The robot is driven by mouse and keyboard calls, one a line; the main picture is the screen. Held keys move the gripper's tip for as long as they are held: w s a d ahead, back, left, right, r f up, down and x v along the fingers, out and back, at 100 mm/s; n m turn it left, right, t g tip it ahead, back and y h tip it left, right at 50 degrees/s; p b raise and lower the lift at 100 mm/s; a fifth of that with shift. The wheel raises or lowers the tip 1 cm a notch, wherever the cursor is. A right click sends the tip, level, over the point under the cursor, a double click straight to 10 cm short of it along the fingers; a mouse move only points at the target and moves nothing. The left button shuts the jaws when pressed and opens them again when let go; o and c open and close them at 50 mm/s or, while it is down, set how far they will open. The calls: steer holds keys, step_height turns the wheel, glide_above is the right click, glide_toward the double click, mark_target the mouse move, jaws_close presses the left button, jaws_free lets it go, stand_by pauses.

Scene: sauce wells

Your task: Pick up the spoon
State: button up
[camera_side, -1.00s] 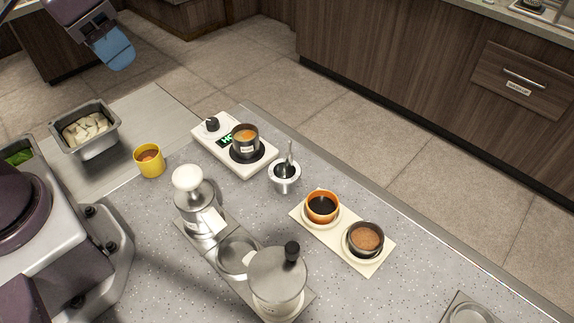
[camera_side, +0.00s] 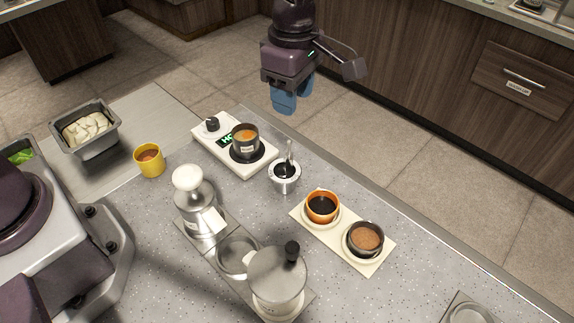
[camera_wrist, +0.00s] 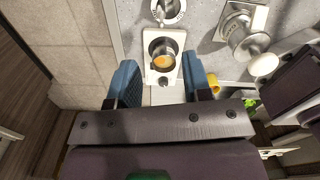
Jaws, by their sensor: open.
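A spoon (camera_side: 289,154) stands upright, slightly tilted, in a small metal cup (camera_side: 285,183) in the middle of the counter. Its handle sticks up above the rim and its lower end is hidden inside. In the wrist view the spoon (camera_wrist: 161,13) and the cup (camera_wrist: 176,18) are at the top edge, partly cut off. My gripper (camera_side: 285,100) has blue fingers and hangs in the air above the counter's far side, empty, apart from the spoon. In the wrist view the two fingers of my gripper (camera_wrist: 160,65) are spread wide with nothing between them.
A white hot plate (camera_side: 205,139) with a small pot (camera_side: 246,149) is beside the cup. A cream tray (camera_side: 340,240) holds an orange cup (camera_side: 322,195) and a dark cup (camera_side: 351,245). A yellow mug (camera_side: 149,168) and a metal press (camera_side: 277,283) stand nearer my base.

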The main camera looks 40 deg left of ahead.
mark_target(290, 140)
steer(key=shift+f+n, duration=0.4)
steer(key=shift+f, duration=0.05)
step_height(290, 140, down, 12)
steer(key=shift+s+a+f, duration=0.1)
steer(key=shift+a, duration=0.05)
steer(key=shift+c, duration=0.2)
jaws_close()
